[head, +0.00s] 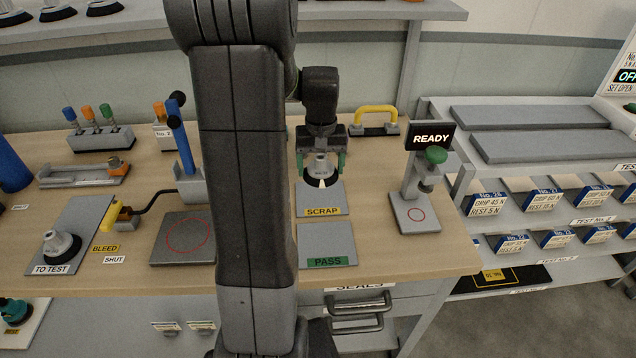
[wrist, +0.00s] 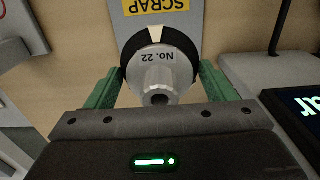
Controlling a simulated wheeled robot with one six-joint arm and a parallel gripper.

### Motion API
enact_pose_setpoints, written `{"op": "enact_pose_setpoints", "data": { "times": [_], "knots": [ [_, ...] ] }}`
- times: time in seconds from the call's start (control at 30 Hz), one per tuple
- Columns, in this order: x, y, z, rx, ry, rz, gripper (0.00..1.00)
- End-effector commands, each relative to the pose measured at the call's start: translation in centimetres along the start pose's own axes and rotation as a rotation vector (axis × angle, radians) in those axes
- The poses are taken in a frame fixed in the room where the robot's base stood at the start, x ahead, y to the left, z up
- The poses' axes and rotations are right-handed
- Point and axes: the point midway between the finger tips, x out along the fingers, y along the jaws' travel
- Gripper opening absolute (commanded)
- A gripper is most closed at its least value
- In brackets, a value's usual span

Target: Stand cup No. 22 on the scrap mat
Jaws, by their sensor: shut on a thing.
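Cup No. 22 (wrist: 160,66) is a grey suction cup with a black lip that has a pale patch on it; it shows in the head view too (head: 320,167). My gripper (head: 321,160) is shut on it, a green finger on each side, and the cup looks upright. The grey scrap mat (head: 322,198), with its yellow SCRAP label, lies below. The cup's lip overlaps the mat's far end in both views. I cannot tell whether the lip touches the mat or hangs just above it.
The PASS mat (head: 326,240) lies nearer. A stand with a READY sign (head: 431,138) is to the right, and a yellow handle (head: 376,112) is behind. Another cup (head: 61,244) stands on the TO TEST plate (head: 85,225) at left. My arm hides part of the bench.

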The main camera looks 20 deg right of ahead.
Motion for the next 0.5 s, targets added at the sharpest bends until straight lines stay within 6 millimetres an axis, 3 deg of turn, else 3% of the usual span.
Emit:
{"op": "enact_pose_setpoints", "data": {
  "times": [0.1,0.5],
  "knots": [
    [2.0,0.0,0.1,0.000,-0.002,0.000,0.51],
    [6.5,0.0,0.0,0.000,-0.001,0.000,0.51]
  ]
}}
